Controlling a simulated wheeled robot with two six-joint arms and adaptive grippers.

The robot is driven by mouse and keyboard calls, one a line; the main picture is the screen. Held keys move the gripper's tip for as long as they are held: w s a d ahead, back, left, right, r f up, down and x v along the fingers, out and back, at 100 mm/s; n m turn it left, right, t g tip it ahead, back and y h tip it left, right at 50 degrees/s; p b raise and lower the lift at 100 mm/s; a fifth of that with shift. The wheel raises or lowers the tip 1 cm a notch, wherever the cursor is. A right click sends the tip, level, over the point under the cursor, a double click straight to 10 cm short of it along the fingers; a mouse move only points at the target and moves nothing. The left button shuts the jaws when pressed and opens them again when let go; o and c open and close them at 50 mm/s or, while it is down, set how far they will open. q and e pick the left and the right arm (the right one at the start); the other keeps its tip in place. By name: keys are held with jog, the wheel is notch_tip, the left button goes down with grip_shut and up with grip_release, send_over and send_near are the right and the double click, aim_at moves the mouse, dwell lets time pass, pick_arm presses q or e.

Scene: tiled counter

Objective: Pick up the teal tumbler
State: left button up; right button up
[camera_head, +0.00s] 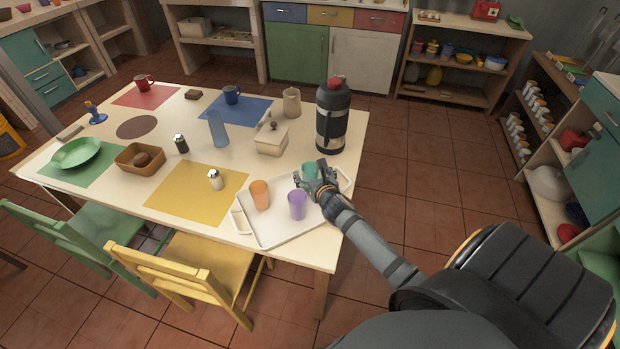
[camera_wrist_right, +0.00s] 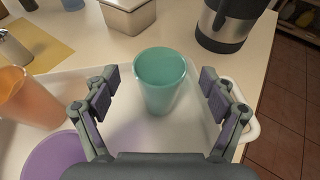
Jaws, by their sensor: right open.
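The teal tumbler (camera_head: 309,171) stands upright on a white tray (camera_head: 272,238) at the table's near right corner. In the right wrist view the teal tumbler (camera_wrist_right: 161,80) is centred just ahead of and between my right gripper's fingers. My right gripper (camera_head: 318,178) is open, with its two fingers (camera_wrist_right: 160,92) spread to either side of the tumbler and a visible gap on each side. In the head view the gripper partly hides the tumbler. My left gripper does not show in either view.
An orange tumbler (camera_head: 260,195) and a purple tumbler (camera_head: 297,204) stand on the same tray, left of the gripper. A tall black flask (camera_head: 331,118) stands behind the tray, and a cream lidded box (camera_head: 271,140) is nearby. A yellow mat (camera_head: 180,203) lies to the left.

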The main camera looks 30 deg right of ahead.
jog(key=x, duration=0.3)
jog(key=shift+a+f, duration=0.1)
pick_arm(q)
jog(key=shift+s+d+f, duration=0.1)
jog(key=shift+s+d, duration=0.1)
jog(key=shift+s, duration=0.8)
pick_arm(e)
jog(key=shift+s, duration=0.2)
jog(key=shift+c, duration=0.3)
jog(key=c, duration=1.2)
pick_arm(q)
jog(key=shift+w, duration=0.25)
pick_arm(e)
jog(key=shift+r, duration=0.2)
